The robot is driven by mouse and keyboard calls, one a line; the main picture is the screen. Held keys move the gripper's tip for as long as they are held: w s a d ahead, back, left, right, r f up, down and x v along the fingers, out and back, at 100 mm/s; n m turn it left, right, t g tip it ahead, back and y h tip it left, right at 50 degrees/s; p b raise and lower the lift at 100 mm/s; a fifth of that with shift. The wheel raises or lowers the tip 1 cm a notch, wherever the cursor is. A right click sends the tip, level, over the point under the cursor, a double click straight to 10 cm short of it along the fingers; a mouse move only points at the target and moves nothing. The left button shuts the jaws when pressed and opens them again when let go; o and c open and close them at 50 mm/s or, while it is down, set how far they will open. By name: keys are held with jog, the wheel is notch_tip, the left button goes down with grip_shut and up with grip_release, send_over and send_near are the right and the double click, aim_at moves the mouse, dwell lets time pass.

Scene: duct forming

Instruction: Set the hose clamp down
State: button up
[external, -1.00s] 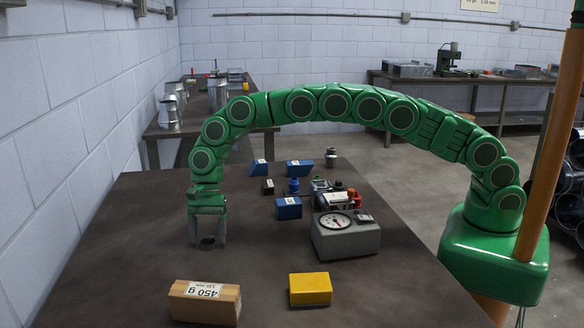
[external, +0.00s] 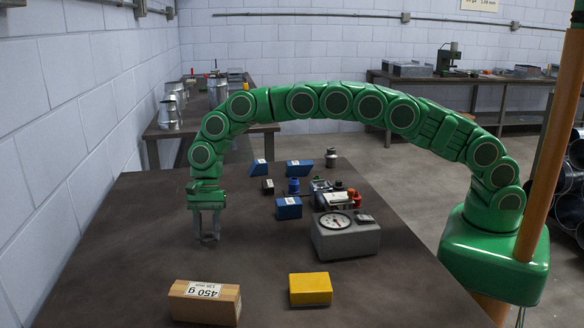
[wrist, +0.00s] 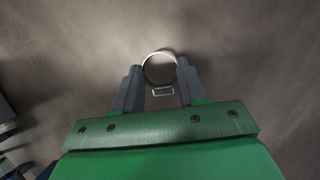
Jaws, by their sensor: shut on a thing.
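The hose clamp is a thin metal ring (wrist: 145,60) with a small screw housing on its near side, as the wrist view shows. My gripper (external: 207,240) points straight down at the left part of the dark table (external: 130,250). Its grey fingers are shut on the hose clamp, one on each side of the ring. The clamp is small and mostly hidden between the fingertips in the external view. The fingertips are at or just above the table top; I cannot tell whether the clamp touches it.
A cardboard box (external: 205,303) and a yellow block (external: 310,289) lie nearer the camera. A grey dial gauge box (external: 346,238) stands to the right. Several blue blocks, one of them here (external: 289,208), and small items lie behind. The table left of my gripper is clear.

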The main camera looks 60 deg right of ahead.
aim_at(211, 239)
notch_tip(211, 239, up, 2)
jog(key=shift+s+d+r, duration=0.3)
jog(key=shift+s+r, duration=0.15)
jog(key=s+d+r, duration=0.8)
jog(key=s+r, duration=0.1)
jog(key=s, duration=0.1)
jog(key=w+d+m+t, duration=0.4)
jog(key=w+d+m, duration=0.7)
jog(key=w+d, duration=0.45)
jog(key=shift+y, duration=0.3)
jog(key=shift+w+a+f, duration=0.95)
jog(key=shift+w+f, duration=0.7)
jog(key=shift+w, duration=0.55)
jog(key=shift+w+a+f, duration=0.9)
jog(key=shift+w+f, duration=0.7)
jog(key=shift+w, duration=0.65)
jog(key=shift+w+a+f, duration=0.95)
jog(key=shift+w+f, duration=0.7)
jog(key=shift+w, duration=0.55)
jog(key=shift+f, duration=1.6)
jog(key=shift+f, duration=0.1)
